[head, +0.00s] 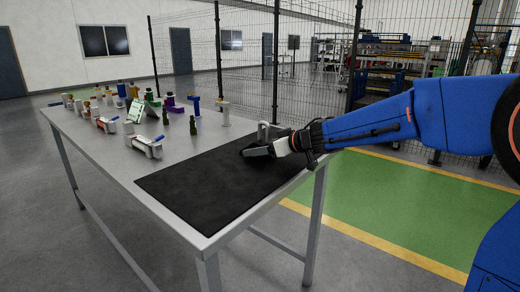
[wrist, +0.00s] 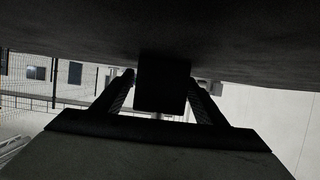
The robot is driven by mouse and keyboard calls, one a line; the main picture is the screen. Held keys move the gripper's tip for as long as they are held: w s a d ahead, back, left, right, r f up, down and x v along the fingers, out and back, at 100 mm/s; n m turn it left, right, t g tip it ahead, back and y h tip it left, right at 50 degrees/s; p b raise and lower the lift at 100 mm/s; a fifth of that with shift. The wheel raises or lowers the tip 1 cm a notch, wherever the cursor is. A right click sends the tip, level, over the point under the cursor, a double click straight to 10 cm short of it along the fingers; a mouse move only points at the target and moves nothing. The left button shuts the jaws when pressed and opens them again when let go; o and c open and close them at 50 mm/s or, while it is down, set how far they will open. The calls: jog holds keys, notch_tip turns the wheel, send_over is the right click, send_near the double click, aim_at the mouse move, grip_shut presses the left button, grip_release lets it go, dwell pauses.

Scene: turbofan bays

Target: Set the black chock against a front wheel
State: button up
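The black chock (wrist: 163,84) is a dark block between the two fingers of my gripper (wrist: 162,88) in the wrist view. The fingers press in from both sides and look shut on it. In the head view my gripper (head: 262,150) is low over the right end of the black mat (head: 205,195). The chock is hard to make out there against the gripper and mat. The wrist view shows the dark mat surface very close to the chock; whether they touch I cannot tell. No wheel shows clearly in either view.
The mat lies on a grey metal table (head: 112,160). A grey upright piece (head: 264,130) stands just behind my gripper. The mat's middle is clear. A mesh fence stands behind.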

jog(key=shift+r, duration=0.15)
jog(key=v, duration=1.2)
